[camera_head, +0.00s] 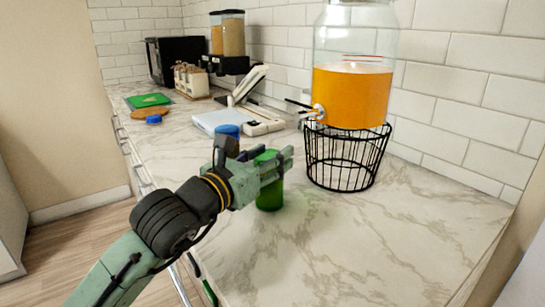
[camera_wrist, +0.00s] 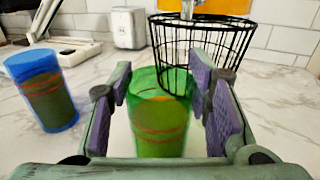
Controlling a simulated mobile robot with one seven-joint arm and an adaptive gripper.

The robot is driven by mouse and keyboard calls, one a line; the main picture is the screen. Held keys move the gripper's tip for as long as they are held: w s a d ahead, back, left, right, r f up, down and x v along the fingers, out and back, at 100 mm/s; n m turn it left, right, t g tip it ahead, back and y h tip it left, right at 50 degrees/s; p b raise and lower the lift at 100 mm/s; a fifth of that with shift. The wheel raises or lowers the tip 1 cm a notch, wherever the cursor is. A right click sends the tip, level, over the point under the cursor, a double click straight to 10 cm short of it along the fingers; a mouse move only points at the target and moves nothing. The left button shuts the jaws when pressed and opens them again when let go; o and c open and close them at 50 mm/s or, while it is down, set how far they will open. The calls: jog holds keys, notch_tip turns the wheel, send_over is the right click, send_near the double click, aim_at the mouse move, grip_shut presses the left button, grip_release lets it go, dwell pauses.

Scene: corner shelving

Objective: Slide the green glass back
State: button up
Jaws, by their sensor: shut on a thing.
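The green glass (camera_head: 270,196) stands upright on the marble counter, left of the black wire stand. My gripper (camera_head: 278,163) is level with its upper part and is shut on it, with one finger on each side. In the wrist view the green glass (camera_wrist: 158,128) sits between the purple finger pads of my gripper (camera_wrist: 163,80). Its green wall is see-through, with reddish bands showing. A blue glass (camera_wrist: 45,96) stands apart to the left in the wrist view. In the head view the blue glass (camera_head: 227,130) is partly hidden behind my gripper.
A drink dispenser (camera_head: 352,95) with orange liquid stands on the wire stand (camera_head: 345,165), close to the gripper's right. A white scale-like board (camera_head: 213,121) and a small white box (camera_head: 263,127) lie behind. The counter's front right is clear.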

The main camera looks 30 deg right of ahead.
jog(key=s+d+b, duration=0.2)
jog(key=s+b, duration=0.9)
jog(key=s, duration=0.7)
jog(key=shift+d+b, duration=0.3)
dwell(2.2)
jog(key=shift+s, duration=0.1)
dwell(0.3)
jog(key=o, duration=1.6)
jog(key=shift+c, duration=0.2)
jog(key=shift+r, duration=0.1)
notch_tip(320, 180, up, 10)
